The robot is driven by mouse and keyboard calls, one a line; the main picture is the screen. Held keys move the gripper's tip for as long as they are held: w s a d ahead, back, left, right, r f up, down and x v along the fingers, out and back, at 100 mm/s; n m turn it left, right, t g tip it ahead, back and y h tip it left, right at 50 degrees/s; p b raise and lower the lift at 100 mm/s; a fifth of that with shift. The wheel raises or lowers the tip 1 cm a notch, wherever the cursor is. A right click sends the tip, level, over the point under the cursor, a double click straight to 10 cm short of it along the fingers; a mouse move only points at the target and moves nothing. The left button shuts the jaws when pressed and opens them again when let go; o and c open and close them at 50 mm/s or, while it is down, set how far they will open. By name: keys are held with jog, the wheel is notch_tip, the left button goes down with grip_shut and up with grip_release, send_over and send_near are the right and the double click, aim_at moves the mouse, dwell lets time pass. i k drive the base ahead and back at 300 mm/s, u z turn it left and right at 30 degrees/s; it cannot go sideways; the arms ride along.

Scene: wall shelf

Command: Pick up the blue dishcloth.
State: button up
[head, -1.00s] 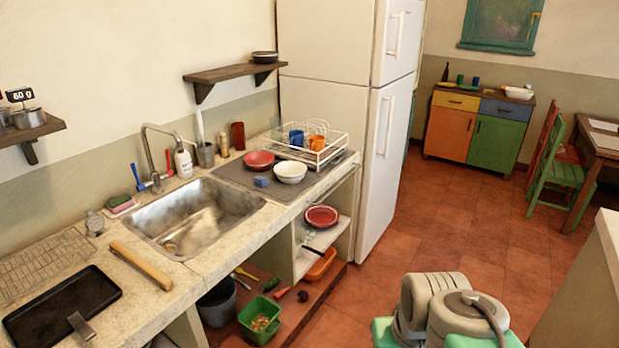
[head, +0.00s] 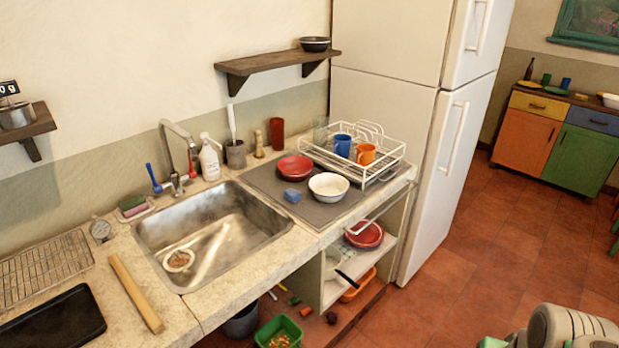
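A small folded blue piece (head: 292,196), which looks like the blue dishcloth, lies on the dark grey mat (head: 262,183) on the counter right of the sink. It lies in front of a red bowl (head: 294,169) and left of a white bowl (head: 328,187), with nothing on top of it. Part of my arm shows at the lower right corner, over the floor and far from the cloth. My gripper is not in view.
A white dish rack (head: 390,170) with blue and orange mugs stands at the mat's back right, beside the fridge. The sink (head: 215,228) is left of the mat. A wall shelf (head: 275,62) with a dark bowl overhangs the counter's back.

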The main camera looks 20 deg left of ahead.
aim_at(293, 196)
jog(key=i, duration=2.85)
jog(key=u, duration=4.9)
jog(key=i, duration=1)
jog(key=u, duration=0.05)
